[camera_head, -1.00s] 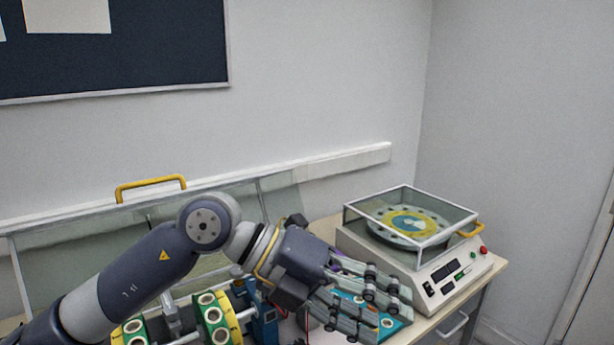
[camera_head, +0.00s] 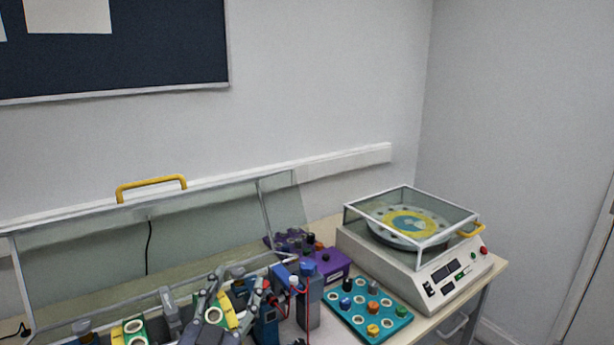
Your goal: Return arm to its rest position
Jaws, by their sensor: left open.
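My left gripper (camera_head: 236,298) is low in the head view, at the bottom edge left of centre. Its grey fingers point up and are spread open, with nothing seen between them. It is in front of the yellow-and-green ringed machine parts (camera_head: 134,332) and hides some of them. Most of my left arm is below the picture. My right gripper is not in view.
A clear-lidded case with a yellow handle (camera_head: 151,186) stands behind the gripper.

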